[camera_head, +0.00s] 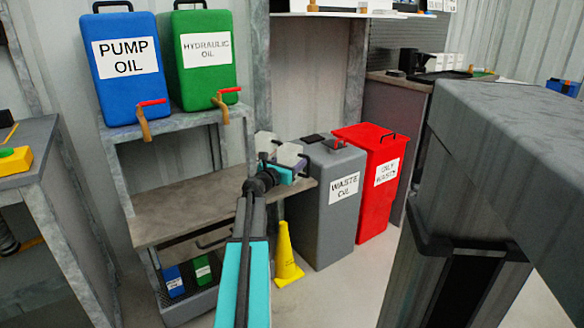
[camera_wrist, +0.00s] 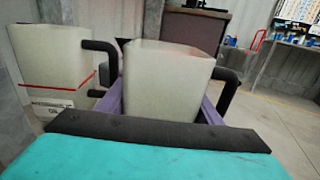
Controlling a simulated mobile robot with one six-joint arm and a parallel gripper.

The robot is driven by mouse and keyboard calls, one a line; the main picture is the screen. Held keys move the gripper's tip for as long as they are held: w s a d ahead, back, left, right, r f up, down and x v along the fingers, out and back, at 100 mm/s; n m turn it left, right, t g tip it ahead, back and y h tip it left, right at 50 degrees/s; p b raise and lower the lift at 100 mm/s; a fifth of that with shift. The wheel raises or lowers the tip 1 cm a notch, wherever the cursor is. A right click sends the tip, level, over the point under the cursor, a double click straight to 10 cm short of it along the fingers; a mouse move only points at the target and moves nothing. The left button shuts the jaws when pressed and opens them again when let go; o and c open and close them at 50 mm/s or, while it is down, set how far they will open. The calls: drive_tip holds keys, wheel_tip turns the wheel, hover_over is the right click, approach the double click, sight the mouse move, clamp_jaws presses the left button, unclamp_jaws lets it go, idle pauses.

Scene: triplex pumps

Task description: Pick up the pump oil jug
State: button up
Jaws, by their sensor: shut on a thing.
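Two pale, whitish jugs stand side by side on the bench shelf. The left jug (camera_head: 265,144) shows in the wrist view (camera_wrist: 48,62) with a red line, a white label and a black handle. The label is too blurred to read fully. The right jug (camera_head: 289,155) fills the middle of the wrist view (camera_wrist: 168,85), with a black handle at its right. No label shows on this face, so I cannot tell which oil it is for. My gripper (camera_head: 281,167) is shut on the right jug; its purple fingers (camera_wrist: 165,108) lie along both sides.
A blue pump oil tank (camera_head: 130,85) and a green hydraulic oil tank (camera_head: 207,75) stand on the upper rack. A grey waste oil bin (camera_head: 333,225) and a red bin (camera_head: 372,210) stand right of the bench (camera_head: 190,207). A yellow cone (camera_head: 286,262) stands below on the floor.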

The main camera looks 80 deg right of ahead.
drive_tip(key=shift+r, duration=0.15)
wheel_tip(320, 180, up, 28)
drive_tip(key=p, duration=1.1)
